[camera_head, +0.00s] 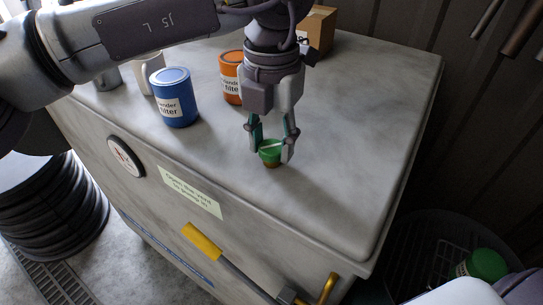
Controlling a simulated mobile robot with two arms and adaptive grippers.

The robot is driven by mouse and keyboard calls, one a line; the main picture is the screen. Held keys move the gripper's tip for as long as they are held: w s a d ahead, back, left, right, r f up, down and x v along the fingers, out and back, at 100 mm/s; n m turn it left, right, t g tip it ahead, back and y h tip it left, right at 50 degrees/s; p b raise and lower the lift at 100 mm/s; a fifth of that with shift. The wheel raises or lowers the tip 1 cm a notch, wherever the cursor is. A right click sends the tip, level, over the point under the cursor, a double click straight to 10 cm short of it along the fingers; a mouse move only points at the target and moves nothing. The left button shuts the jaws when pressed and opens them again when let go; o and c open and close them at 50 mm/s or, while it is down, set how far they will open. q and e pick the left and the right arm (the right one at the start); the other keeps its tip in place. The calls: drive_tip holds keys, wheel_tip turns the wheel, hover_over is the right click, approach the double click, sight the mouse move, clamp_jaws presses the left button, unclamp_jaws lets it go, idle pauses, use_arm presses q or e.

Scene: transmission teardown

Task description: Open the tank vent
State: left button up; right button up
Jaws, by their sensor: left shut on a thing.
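The tank (330,210) is a grey, marbled box with a flat top. A small green cap (269,146) with a brownish base stands on its top near the front edge; it looks like the vent. My left gripper (270,144) comes down from above and is shut on this green cap, with one finger on each side of it. Part of the cap is hidden by the fingers. A label (192,192) on the tank's front carries writing, partly too small to read. My right gripper is not in view.
A blue can (174,97), an orange can (231,77) and a cardboard box (318,29) stand on the tank top. A yellow-handled lever (202,242) and a gauge (126,157) are on its front. Another green round thing (487,265) lies at lower right. The tank top's right side is clear.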

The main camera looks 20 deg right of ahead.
sight(271, 146)
use_arm(q)
drive_tip(key=n+b, duration=0.3)
drive_tip(key=shift+f+n, duration=0.15)
drive_tip(key=shift+n, duration=0.15)
drive_tip(key=shift+n+b, duration=1.25)
drive_tip(key=shift+n, duration=0.65)
drive_tip(key=shift+r, duration=0.25)
drive_tip(key=o, duration=1.1)
drive_tip(key=shift+o, duration=0.2)
drive_tip(key=shift+f, duration=0.1)
wheel_tip(271, 146, up, 12)
